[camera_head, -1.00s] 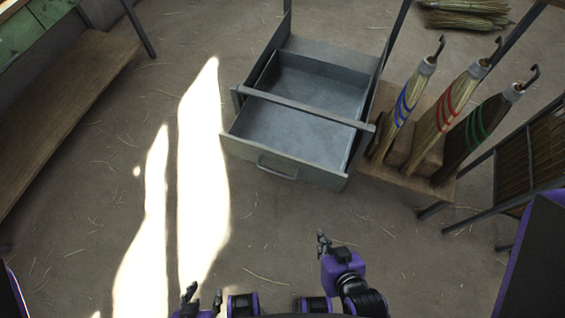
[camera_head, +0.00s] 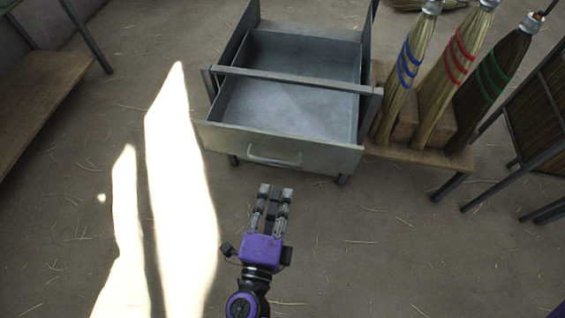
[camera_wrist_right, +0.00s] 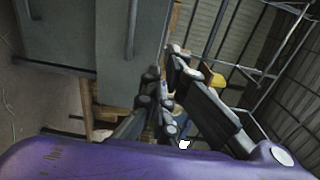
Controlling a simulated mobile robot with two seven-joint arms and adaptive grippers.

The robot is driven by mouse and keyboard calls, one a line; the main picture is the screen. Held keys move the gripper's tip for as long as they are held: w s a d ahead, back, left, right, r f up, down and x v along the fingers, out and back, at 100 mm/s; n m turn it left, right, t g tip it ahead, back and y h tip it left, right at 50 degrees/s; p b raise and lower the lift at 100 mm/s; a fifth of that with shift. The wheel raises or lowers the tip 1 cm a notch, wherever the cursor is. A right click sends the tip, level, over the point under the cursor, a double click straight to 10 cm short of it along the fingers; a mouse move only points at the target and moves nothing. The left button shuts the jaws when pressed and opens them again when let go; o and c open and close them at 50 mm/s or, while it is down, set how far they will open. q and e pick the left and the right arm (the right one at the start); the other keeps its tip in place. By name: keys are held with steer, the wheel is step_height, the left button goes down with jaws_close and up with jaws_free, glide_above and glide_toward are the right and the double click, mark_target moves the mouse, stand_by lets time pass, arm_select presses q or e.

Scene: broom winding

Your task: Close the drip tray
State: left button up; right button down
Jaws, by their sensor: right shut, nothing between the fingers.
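The drip tray (camera_head: 290,112) is a grey metal drawer in a grey metal stand (camera_head: 365,90). It sticks out toward me past the stand's front crossbar, and its inside looks empty. Its front panel has a bar handle (camera_head: 273,160). My right gripper (camera_head: 275,188) is purple and black, with its fingers shut and empty. In the head view it is just below the handle, pointing at the front panel, apart from it as far as I can tell. The right wrist view shows my right fingers (camera_wrist_right: 165,80) beside a grey panel with a bar handle (camera_wrist_right: 131,28). My left gripper is out of view.
Several brooms with blue, red and green bindings (camera_head: 455,75) stand in a wooden rack (camera_head: 415,158) right of the stand. A metal-framed rack (camera_head: 535,125) is at the far right, a wooden bench (camera_head: 45,95) at the far left. The floor before the tray is clear.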

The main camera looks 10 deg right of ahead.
mark_target(289, 138)
steer(key=b+x, duration=0.1)
steer(key=x, duration=1.3)
steer(key=shift+f, duration=0.1)
steer(key=b+x, duration=0.1)
steer(key=x, duration=1.7)
steer(key=shift+w+b, duration=0.3)
steer(key=shift+b, duration=0.1)
steer(key=shift+d, duration=0.1)
